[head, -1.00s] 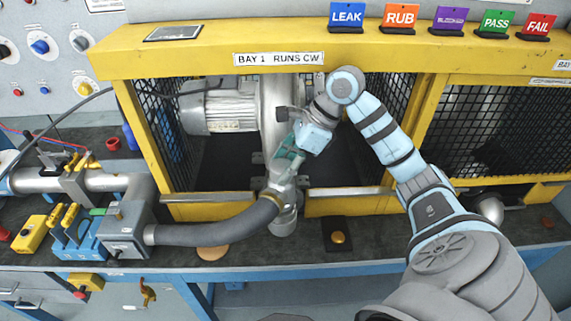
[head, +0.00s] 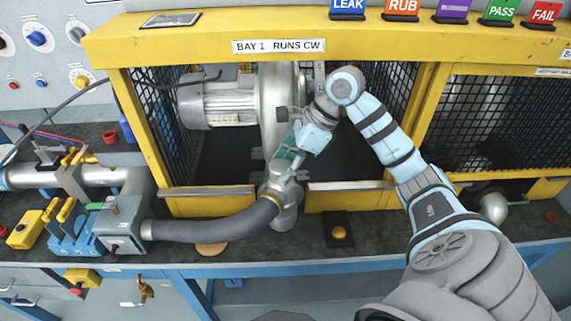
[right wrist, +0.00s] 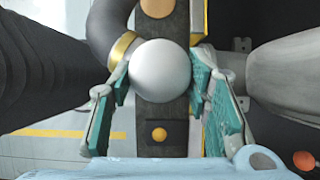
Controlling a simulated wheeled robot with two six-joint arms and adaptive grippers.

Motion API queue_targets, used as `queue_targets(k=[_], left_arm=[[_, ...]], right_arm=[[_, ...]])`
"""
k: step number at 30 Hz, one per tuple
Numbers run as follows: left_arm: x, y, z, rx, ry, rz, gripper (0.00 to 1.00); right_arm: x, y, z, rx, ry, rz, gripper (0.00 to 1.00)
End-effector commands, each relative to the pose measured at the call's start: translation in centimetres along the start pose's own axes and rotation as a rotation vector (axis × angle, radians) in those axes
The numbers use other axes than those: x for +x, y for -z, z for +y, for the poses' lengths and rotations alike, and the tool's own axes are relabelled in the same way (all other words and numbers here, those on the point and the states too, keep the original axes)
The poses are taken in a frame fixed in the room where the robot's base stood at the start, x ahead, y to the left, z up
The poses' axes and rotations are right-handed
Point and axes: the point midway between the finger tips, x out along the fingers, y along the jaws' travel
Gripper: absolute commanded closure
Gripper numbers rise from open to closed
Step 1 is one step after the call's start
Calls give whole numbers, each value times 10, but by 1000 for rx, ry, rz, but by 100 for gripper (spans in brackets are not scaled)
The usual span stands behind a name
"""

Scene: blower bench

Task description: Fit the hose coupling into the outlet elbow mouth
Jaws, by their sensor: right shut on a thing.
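The grey hose (head: 205,233) curves right to a brass ring (head: 271,198) and a rounded grey hose coupling (head: 283,186). My right gripper (head: 284,168) comes from above, its teal fingers shut on the coupling. In the right wrist view the pale round top of the coupling (right wrist: 160,70) sits between the fingers (right wrist: 160,88), with the brass ring at its left. Directly below it, a grey fitting, apparently the outlet elbow (head: 286,220), stands in front of bay 1. Its mouth is hidden by the coupling, so I cannot tell how deep the coupling sits. My left gripper is out of view.
The yellow bay frame (head: 205,200) and blower (head: 270,100) stand close behind the gripper. A grey box (head: 122,228) bears the hose's other end. A yellow knob (head: 339,233) is on the bench right of the elbow. Another grey elbow (head: 493,207) is farther right.

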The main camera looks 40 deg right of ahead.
Motion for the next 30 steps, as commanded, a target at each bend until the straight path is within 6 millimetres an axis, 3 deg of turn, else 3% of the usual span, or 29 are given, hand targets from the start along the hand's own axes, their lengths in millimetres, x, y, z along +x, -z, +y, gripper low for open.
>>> queue_targets(k=[30], left_arm=[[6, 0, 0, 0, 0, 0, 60]], right_arm=[[6, 3, 0, 0, 0, 0, 85]])
